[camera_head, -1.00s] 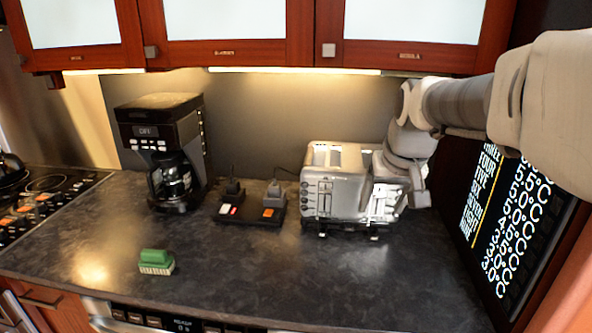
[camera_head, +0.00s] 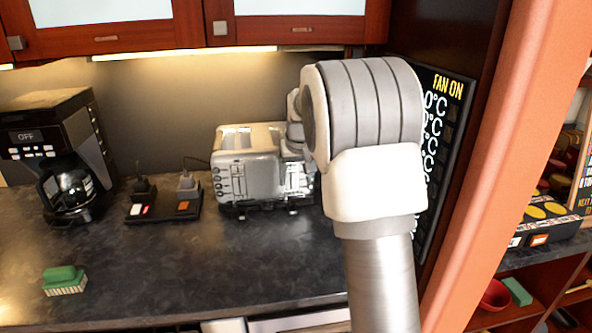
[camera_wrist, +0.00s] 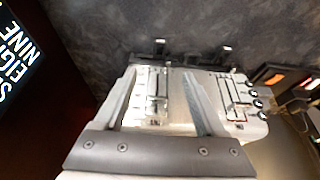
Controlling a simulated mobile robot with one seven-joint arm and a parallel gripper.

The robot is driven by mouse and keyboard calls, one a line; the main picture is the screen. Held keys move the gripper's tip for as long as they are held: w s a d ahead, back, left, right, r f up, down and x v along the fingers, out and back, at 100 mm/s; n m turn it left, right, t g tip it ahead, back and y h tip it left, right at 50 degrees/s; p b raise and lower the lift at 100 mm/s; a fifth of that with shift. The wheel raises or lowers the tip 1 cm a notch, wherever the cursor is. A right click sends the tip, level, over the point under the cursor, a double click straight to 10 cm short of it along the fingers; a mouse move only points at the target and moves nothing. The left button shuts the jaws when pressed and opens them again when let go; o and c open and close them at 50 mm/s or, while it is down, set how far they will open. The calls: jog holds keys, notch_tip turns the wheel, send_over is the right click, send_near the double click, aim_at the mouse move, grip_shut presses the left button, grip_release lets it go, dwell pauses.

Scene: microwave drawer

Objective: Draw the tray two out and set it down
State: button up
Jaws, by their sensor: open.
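A silver toaster (camera_head: 248,172) stands on the dark counter, partly covered by my arm in the head view. In the wrist view its lever side (camera_wrist: 235,92) faces my gripper. Two dark tabs stick out low on the toaster, one (camera_wrist: 160,47) ahead of my fingers and one (camera_wrist: 226,50) further right; they look like tray handles. I see no number on either, so I cannot tell which is tray two. My gripper (camera_wrist: 159,72) is open and empty, its fingers over the toaster's face and apart from the tabs. In the head view my arm hides the gripper.
A coffee maker (camera_head: 58,150), a black stand with plugs (camera_head: 163,205) and a green brush (camera_head: 65,280) are left of the toaster. A lettered screen (camera_head: 440,130) and an orange post (camera_head: 490,170) close off the right. The counter front (camera_head: 190,265) is clear.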

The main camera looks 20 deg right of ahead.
aim_at(293, 210)
jog(key=x, duration=1.4)
jog(key=shift+b, duration=0.3)
jog(key=shift+a, duration=0.1)
jog(key=shift+c, duration=0.3)
grip_shut()
jog(key=c, duration=0.7)
grip_release()
jog(key=shift+c, duration=0.2)
grip_shut()
jog(key=shift+r, duration=0.1)
